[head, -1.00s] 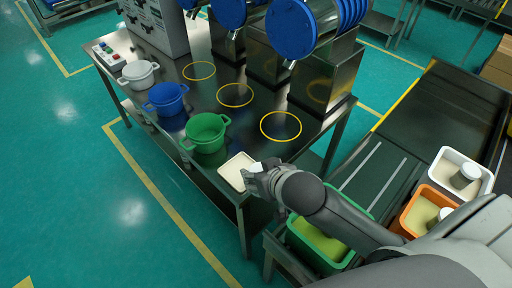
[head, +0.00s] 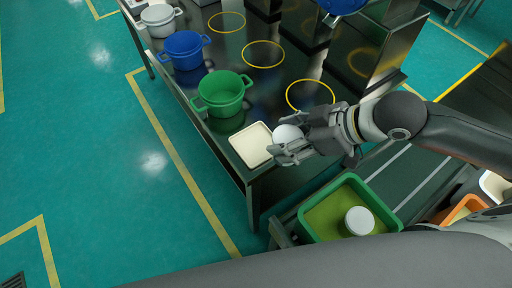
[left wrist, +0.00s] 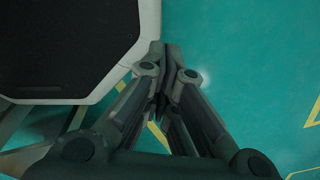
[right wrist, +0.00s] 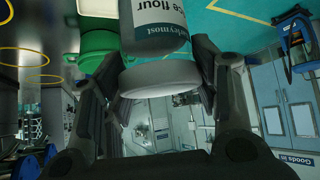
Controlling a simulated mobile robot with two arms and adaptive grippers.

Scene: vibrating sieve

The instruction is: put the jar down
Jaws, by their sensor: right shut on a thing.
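A jar with a white lid and a grey label reading in part "flour" (right wrist: 155,25) is between the fingers of my right gripper in the right wrist view. In the head view my right gripper (head: 292,148) is shut on it, with the white lid (head: 287,133) showing. The jar is at the table's near corner, just right of a square cream tray (head: 250,146). Its base is hidden, so I cannot tell whether it touches the table. My left gripper (left wrist: 172,55) shows only in the left wrist view, its fingers together and empty, over the floor.
A green pot (head: 222,95), a blue pot (head: 186,52) and a white pot (head: 160,20) line the table's left edge. Yellow rings (head: 310,96) mark clear spots on the dark tabletop. A green crate (head: 312,235) holding a white-lidded jar (head: 359,221) stands below right.

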